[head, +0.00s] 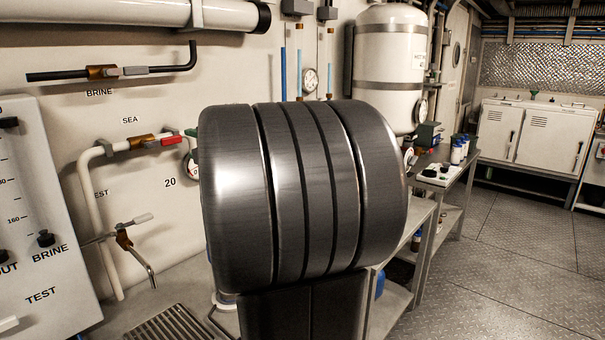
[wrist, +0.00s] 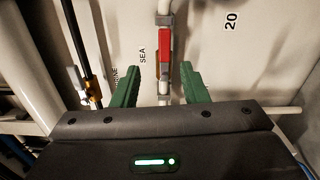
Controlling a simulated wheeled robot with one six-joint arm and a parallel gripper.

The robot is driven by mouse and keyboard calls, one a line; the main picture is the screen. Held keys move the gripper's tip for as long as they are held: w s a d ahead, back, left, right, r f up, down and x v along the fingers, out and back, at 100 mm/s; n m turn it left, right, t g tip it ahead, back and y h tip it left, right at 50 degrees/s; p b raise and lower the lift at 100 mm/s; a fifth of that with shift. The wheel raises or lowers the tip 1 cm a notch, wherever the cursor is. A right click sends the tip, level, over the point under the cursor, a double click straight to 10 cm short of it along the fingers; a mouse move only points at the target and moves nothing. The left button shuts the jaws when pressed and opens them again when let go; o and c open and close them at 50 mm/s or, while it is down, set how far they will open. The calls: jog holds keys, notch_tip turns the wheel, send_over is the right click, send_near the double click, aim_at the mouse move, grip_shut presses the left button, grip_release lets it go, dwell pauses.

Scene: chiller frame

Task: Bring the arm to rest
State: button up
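My gripper (wrist: 158,72) shows in the wrist view with its two green fingers spread apart and nothing held between them. Past the gap is the red valve handle (wrist: 165,46) on the pipe marked SEA; wall shows between it and each finger. In the head view my dark grey arm fills the middle and hides most of the gripper. The red handle (head: 171,140) shows just left of the arm, lying along the pipe beside a brass valve body (head: 144,142).
A BRINE valve (head: 102,72) is on the upper pipe and a lower valve (head: 124,238) has a hanging spout. A gauge panel (head: 40,220) stands at left. A white tank (head: 390,65) and a bench (head: 450,175) with bottles are right. Open floor (head: 500,260) lies at right.

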aim_at(173, 143)
jog(key=x, duration=1.1)
jog(key=shift+w+a+f, duration=0.15)
jog(key=shift+a, duration=0.2)
jog(key=shift+d+f+m+p, duration=0.1)
jog(key=shift+f+m+p, duration=0.5)
jog(key=shift+m, duration=0.5)
jog(key=shift+f, duration=0.1)
jog(key=shift+m, duration=0.3)
